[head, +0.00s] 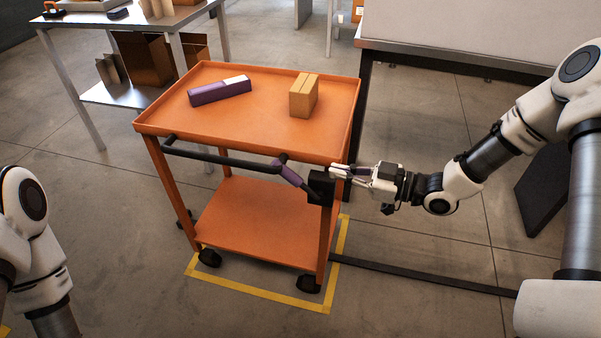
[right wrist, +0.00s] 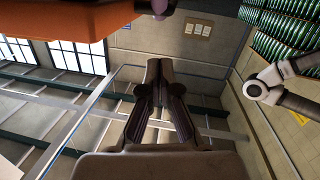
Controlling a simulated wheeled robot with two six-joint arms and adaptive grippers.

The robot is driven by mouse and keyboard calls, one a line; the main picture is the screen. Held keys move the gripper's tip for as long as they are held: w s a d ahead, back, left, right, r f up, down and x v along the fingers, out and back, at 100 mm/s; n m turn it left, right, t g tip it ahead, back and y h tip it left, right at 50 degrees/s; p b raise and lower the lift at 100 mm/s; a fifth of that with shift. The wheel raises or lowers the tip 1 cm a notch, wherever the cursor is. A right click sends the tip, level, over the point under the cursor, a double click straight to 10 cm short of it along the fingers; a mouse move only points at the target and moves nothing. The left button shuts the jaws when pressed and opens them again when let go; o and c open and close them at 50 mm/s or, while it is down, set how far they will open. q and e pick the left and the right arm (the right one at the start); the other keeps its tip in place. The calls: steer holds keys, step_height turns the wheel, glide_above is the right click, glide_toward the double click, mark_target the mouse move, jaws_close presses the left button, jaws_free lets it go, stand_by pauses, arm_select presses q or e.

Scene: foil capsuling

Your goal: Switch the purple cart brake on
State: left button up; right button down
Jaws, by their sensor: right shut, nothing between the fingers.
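The orange cart (head: 255,110) stands on the floor within a yellow tape outline. Its purple brake lever (head: 289,174) slants down from near the right end of the dark push handle (head: 215,157) to a black box (head: 320,186) at the front right leg. My right gripper (head: 335,171) is shut and empty, just right of the lever at the black box's upper edge; I cannot tell whether it touches. In the right wrist view its closed fingers (right wrist: 160,68) point toward a purple part (right wrist: 160,6) at the top edge. My left arm shows at the left, its gripper out of view.
A purple box with a white end (head: 219,91) and a cardboard box (head: 303,95) lie on the cart top. A metal table (head: 150,19) stands behind left, and a dark-framed bench (head: 450,65) behind right. The floor in front is clear.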

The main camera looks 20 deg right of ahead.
glide_toward(286, 168)
steer(key=w+a+r, duration=0.2)
steer(key=a, duration=0.1)
steer(key=shift+w+a+f+b, duration=0.6)
steer(key=shift+w+a+f, duration=0.15)
steer(key=shift+f, duration=0.2)
steer(key=shift+w+f, duration=0.3)
steer(key=shift+f, duration=0.05)
steer(key=shift+a, duration=0.1)
